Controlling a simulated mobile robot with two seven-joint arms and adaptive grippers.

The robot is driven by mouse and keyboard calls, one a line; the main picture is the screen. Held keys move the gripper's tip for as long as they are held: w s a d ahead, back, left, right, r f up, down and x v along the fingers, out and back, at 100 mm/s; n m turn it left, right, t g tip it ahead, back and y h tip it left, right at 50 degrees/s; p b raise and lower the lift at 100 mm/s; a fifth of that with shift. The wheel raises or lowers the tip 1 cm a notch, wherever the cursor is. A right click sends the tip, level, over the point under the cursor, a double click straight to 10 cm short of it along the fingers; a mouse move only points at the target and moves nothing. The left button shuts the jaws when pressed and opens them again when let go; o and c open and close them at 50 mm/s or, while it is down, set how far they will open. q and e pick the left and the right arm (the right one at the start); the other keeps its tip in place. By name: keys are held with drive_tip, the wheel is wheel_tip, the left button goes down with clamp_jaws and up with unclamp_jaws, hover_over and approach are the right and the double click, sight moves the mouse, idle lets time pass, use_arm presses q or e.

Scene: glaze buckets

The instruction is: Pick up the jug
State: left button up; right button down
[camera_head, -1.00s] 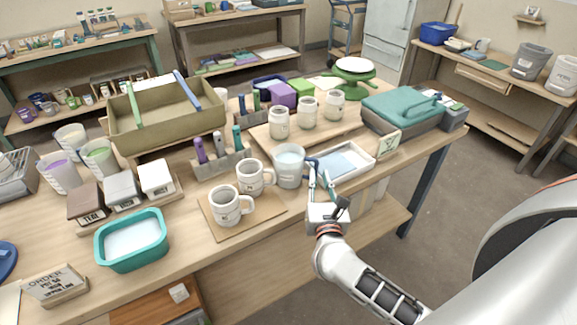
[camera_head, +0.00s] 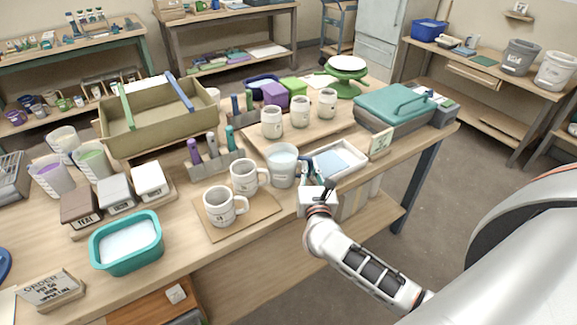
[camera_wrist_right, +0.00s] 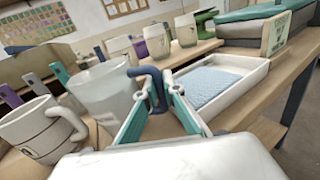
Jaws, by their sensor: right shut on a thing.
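The jug (camera_head: 282,167) is a pale translucent vessel with a dark blue handle, standing upright near the front edge of the wooden table. It is large at the left of the right wrist view (camera_wrist_right: 104,98), where its handle (camera_wrist_right: 156,92) lies between my teal fingers. My right gripper (camera_head: 309,174) is shut on this handle at the jug's right side. The jug appears to rest on the table; its base is partly hidden in the wrist view. My left gripper is in neither view.
Two white mugs (camera_head: 221,208) stand on a board just left of the jug. A white tray (camera_head: 338,160) with a blue pad lies close on the right. Several mugs (camera_head: 300,112) stand on a board behind. The floor (camera_head: 425,190) beyond the table's right end is clear.

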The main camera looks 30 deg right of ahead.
drive_tip(key=shift+r, duration=0.25)
wheel_tip(320, 180, up, 20)
drive_tip(key=p, duration=0.3)
drive_tip(key=shift+f+p, duration=0.25)
drive_tip(key=shift+p, duration=0.15)
idle(0.9)
drive_tip(key=shift+r, duration=0.1)
idle(0.9)
